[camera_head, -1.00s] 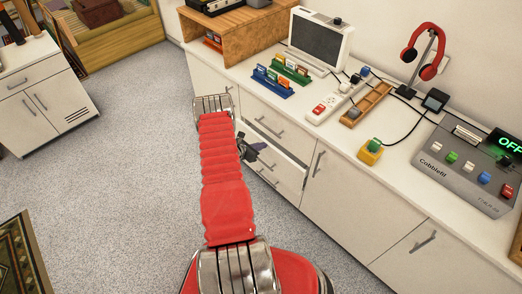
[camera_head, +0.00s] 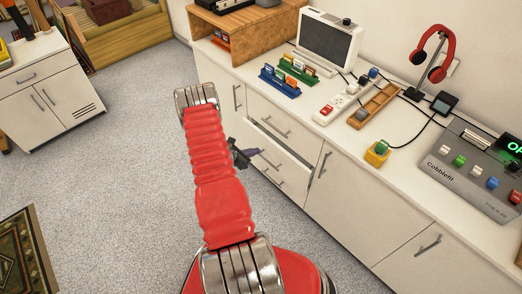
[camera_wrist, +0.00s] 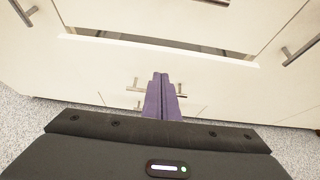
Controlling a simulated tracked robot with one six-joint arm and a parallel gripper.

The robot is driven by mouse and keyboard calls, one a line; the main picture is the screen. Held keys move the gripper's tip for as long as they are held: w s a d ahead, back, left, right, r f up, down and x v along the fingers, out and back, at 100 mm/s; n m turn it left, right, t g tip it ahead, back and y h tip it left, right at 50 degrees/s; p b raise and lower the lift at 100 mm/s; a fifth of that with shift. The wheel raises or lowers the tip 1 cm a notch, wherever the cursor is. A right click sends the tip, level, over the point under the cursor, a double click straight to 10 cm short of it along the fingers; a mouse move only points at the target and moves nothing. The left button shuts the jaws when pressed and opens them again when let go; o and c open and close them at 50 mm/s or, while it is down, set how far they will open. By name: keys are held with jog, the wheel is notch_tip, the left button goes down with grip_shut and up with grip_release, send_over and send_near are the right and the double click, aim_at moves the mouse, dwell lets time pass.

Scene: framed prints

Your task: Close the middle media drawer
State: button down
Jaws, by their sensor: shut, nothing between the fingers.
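The middle media drawer (camera_head: 290,172) is in the white cabinet under the counter. It stands partly open, with a dark gap behind its front's top edge. In the wrist view its pale front (camera_wrist: 95,62) spans the picture, and its bar handle (camera_wrist: 184,95) is partly hidden behind my fingers. My gripper (camera_head: 256,153) is in front of the drawer at the cabinet's left part. In the wrist view my purple gripper fingers (camera_wrist: 160,76) are together, empty, pointing at the drawer front. I cannot tell whether they touch it.
The upper drawer (camera_head: 268,124) is closed above. A cabinet door (camera_head: 345,200) stands to the right. The counter holds a power strip (camera_head: 335,104), a headphone stand (camera_head: 428,70) and a grey button console (camera_head: 470,170). Open carpet (camera_head: 120,180) lies to the left.

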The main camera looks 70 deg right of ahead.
jog(key=v, duration=0.5)
